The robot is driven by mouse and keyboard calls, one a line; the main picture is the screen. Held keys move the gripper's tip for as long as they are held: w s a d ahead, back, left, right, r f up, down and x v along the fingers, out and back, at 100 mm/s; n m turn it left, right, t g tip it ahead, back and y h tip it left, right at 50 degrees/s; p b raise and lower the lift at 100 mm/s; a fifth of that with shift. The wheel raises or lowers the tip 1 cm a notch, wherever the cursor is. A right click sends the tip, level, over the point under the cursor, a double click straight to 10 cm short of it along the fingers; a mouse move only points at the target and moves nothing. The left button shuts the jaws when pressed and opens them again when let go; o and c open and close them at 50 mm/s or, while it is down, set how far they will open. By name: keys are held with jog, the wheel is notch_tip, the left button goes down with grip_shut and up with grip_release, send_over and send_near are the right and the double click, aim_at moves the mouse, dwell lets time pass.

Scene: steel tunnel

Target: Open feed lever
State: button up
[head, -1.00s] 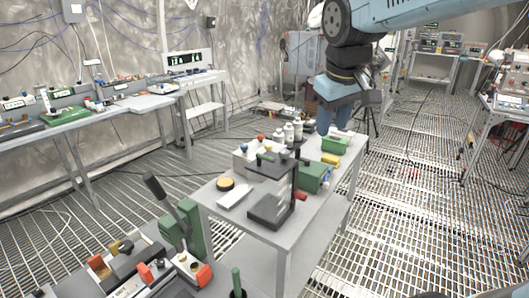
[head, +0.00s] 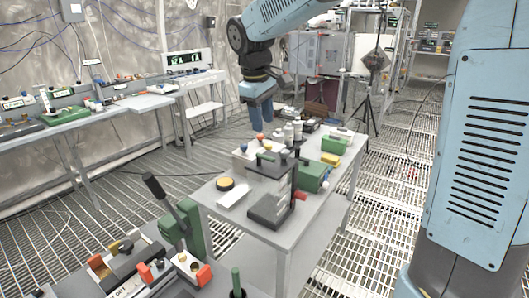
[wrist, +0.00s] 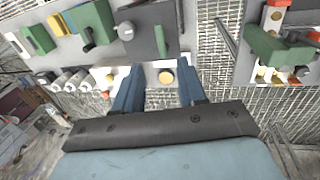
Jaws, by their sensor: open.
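A long black-handled lever (head: 166,198) rises at a tilt from a green bracket (head: 192,232) on the front left bench. It could be the feed lever, but I can read no label that says so. My gripper (head: 260,130) hangs above the far end of the middle table, well away from that lever. In the wrist view its two blue fingers (wrist: 162,88) are apart with nothing held between them. A green mechanism (wrist: 272,48) shows at the right of the wrist view; I cannot tell whether it is the lever's bracket.
The middle table (head: 285,240) carries a black stand (head: 270,208), a green box (head: 312,177), a yellow block (head: 330,159) and several white bottles. A left bench (head: 65,120) holds small equipment. A tripod (head: 365,100) stands behind. Open grated floor lies right of the table.

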aim_at(267, 157)
jog(key=f, duration=0.3)
jog(key=w+d+f, duration=0.1)
jog(key=f, duration=0.7)
jog(key=shift+w+d+f, duration=0.15)
jog(key=shift+w+d, duration=0.1)
jog(key=shift+w, duration=0.15)
jog(key=shift+c, duration=0.5)
grip_shut()
